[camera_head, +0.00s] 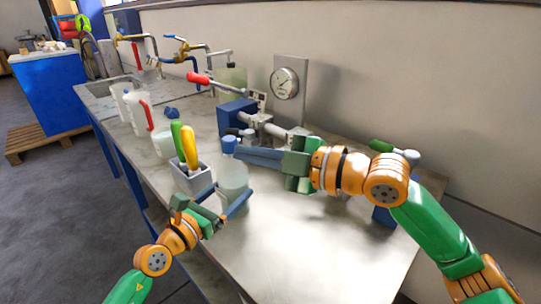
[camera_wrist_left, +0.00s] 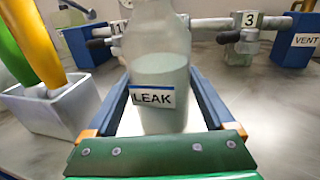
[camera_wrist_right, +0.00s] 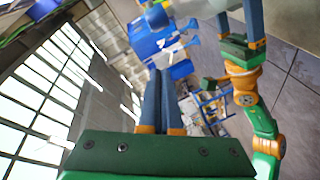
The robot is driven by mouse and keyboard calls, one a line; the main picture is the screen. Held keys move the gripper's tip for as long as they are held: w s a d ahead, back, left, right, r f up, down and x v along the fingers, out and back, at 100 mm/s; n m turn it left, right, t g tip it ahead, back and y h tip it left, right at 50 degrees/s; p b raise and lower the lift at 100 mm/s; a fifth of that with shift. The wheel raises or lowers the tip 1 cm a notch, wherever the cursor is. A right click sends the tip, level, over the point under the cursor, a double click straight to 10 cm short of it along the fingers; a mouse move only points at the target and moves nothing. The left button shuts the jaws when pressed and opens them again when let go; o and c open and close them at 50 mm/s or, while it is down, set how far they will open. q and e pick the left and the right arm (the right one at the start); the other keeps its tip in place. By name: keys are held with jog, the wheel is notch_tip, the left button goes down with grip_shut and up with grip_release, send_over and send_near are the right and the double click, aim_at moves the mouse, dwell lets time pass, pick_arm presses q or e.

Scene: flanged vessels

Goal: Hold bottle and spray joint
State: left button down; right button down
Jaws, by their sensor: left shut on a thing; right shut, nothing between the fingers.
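The leak bottle (camera_head: 232,176) is translucent, part-filled with pale liquid, and has a blue cap. It is upright near the table's front edge. My left gripper (camera_head: 232,191) is shut on its body. In the left wrist view the bottle (camera_wrist_left: 160,95), labelled LEAK, is between the fingers. My right gripper (camera_head: 238,152) is shut and empty, its fingertips by the bottle's blue top; I cannot tell if they touch. In the right wrist view its fingers (camera_wrist_right: 163,75) are pressed together. Pipe joints with a tag 3 (camera_wrist_left: 250,18) lie behind the bottle.
A grey holder (camera_head: 193,180) with green and yellow-handled tools stands left of the bottle. A pressure gauge (camera_head: 285,82) is on a back panel. A blue block tagged VENT (camera_wrist_left: 300,42) stands by the pipes. Jugs (camera_head: 135,110) stand farther left. The table's front right is clear.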

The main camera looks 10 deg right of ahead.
jog(key=v, duration=0.4)
jog(key=shift+s+d+r, duration=0.15)
jog(key=shift+s+d, duration=0.05)
jog(key=shift+d, duration=0.05)
dwell(2.2)
pick_arm(q)
jog(key=shift+f, duration=0.1)
pick_arm(e)
jog(key=r+h, duration=0.1)
jog(key=s+r+h, duration=0.1)
jog(key=r, duration=0.1)
jog(key=r+h, duration=0.2)
jog(key=shift+s+a+m, duration=0.1)
jog(key=shift+s+m, duration=0.2)
jog(key=shift+f, duration=0.1)
